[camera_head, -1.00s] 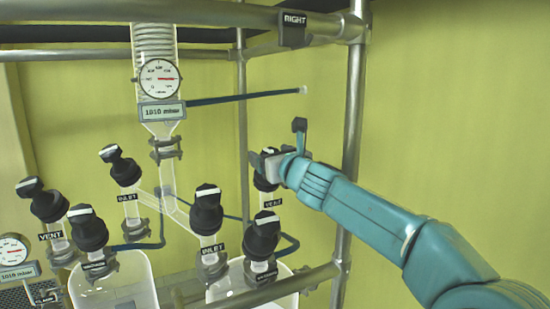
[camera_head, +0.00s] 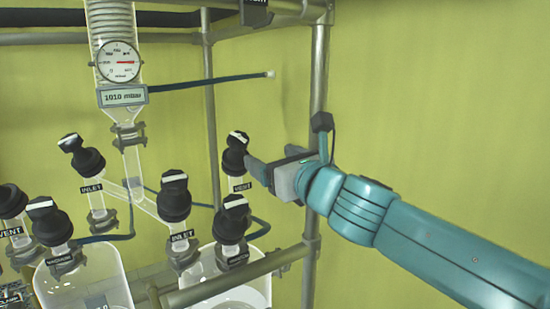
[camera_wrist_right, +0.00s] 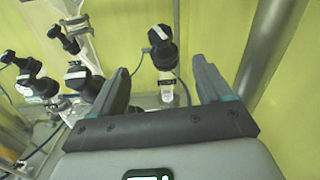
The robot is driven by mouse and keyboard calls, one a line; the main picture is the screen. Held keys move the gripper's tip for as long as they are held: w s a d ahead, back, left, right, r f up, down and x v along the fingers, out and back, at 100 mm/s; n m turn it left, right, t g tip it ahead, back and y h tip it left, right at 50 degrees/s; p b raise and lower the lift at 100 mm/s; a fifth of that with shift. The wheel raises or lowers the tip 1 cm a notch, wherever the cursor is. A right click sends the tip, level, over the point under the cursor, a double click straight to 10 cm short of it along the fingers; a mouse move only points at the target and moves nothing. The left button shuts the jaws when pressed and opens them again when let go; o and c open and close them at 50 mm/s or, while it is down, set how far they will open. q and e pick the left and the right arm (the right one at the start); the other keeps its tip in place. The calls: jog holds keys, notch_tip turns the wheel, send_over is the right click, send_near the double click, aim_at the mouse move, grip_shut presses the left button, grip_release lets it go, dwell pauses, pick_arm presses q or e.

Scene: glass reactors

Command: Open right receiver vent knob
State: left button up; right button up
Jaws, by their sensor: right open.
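The right receiver vent knob (camera_head: 235,153) is black with a white bar on top, above a tag reading VENT (camera_head: 241,186) in the head view. In the right wrist view the knob (camera_wrist_right: 162,47) lies ahead, between the directions of the two fingers and beyond their tips. My right gripper (camera_head: 256,166) is open and empty, just right of the knob, with its fingers pointing left toward it. In the right wrist view the open gripper (camera_wrist_right: 160,72) shows both fingers apart. I cannot tell whether a finger touches the knob. My left gripper is not in view.
Black INLET knobs (camera_head: 174,195) and (camera_head: 82,156) and a vacuum knob (camera_head: 234,217) stand left of and below the vent knob. A metal post (camera_head: 318,100) rises behind my gripper. A gauge (camera_head: 118,62) and blue hose (camera_head: 210,81) are above. The yellow wall at right is clear.

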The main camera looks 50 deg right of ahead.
jog(key=shift+w, duration=0.1)
jog(key=m+g+h+b, duration=0.2)
jog(key=m+h+b, duration=0.1)
jog(key=m+h, duration=0.15)
send_near(239, 138)
jog(key=shift+m, duration=0.25)
jog(key=x, duration=0.9)
jog(key=shift+w+d, duration=0.15)
jog(key=shift+w, duration=0.15)
jog(key=shift+w+d, duration=0.2)
jog(key=shift+w, duration=0.15)
jog(key=shift+s, duration=0.1)
jog(key=shift+s, duration=0.1)
jog(key=c, duration=1)
